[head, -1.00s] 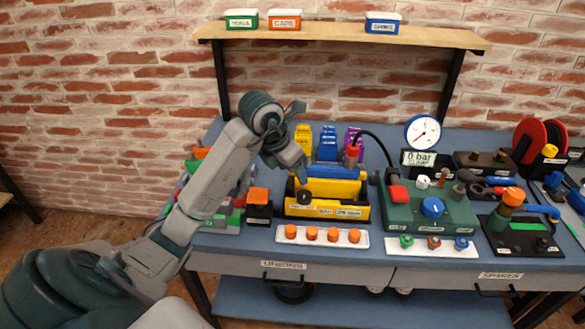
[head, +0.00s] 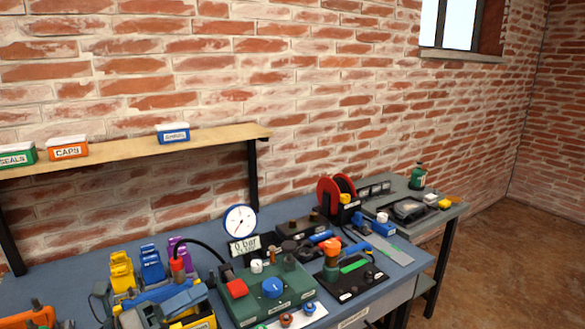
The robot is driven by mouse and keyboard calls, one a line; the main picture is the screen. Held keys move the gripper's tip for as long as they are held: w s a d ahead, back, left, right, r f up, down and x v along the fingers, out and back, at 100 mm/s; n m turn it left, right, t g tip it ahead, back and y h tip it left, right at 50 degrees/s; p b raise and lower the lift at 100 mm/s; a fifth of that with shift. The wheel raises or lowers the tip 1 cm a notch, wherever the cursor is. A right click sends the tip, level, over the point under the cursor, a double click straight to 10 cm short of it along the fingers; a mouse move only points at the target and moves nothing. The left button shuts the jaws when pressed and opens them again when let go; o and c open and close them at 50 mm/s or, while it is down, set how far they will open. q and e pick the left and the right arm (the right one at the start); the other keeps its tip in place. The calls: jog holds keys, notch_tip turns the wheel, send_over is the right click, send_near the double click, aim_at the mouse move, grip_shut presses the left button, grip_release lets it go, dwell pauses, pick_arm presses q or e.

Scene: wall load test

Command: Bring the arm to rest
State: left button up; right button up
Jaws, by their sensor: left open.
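The rest of my left arm is out of the picture. My right arm and gripper are not in view.
The blue bench (head: 405,262) carries a green test block (head: 262,300), a pressure gauge (head: 240,220) reading 0 bar, a red hose reel (head: 328,196) and a yellow bin (head: 121,271). A wooden shelf (head: 110,152) hangs above. Floor at right (head: 500,255) is clear.

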pick_arm(q)
jog(key=a+r+n+t+y, duration=0.1)
jog(key=a+n+t+y, duration=0.95)
jog(key=n, duration=0.85)
jog(key=s+a+f+n+g+y, duration=0.3)
jog(key=f+n+y, duration=0.3)
jog(key=f+n, duration=0.15)
jog(key=s+a+f+n+g+y, duration=0.2)
jog(key=a+f+n+g+y, duration=0.1)
jog(key=f+n+y, duration=0.4)
jog(key=s+d+f+n+g+h, duration=0.1)
jog(key=s+d+f+g+h, duration=0.25)
jog(key=s+f+g, duration=0.45)
jog(key=s+d+f+n+g+h, duration=0.2)
jog(key=s+d+f+g, duration=0.2)
jog(key=s+f, duration=0.65)
jog(key=a+f+g, duration=0.1)
jog(key=a+f, duration=0.2)
jog(key=f, duration=2.6)
jog(key=s+a+f+g, duration=0.1)
jog(key=s+f, duration=1.7)
jog(key=f, duration=0.1)
jog(key=shift+a, duration=0.3)
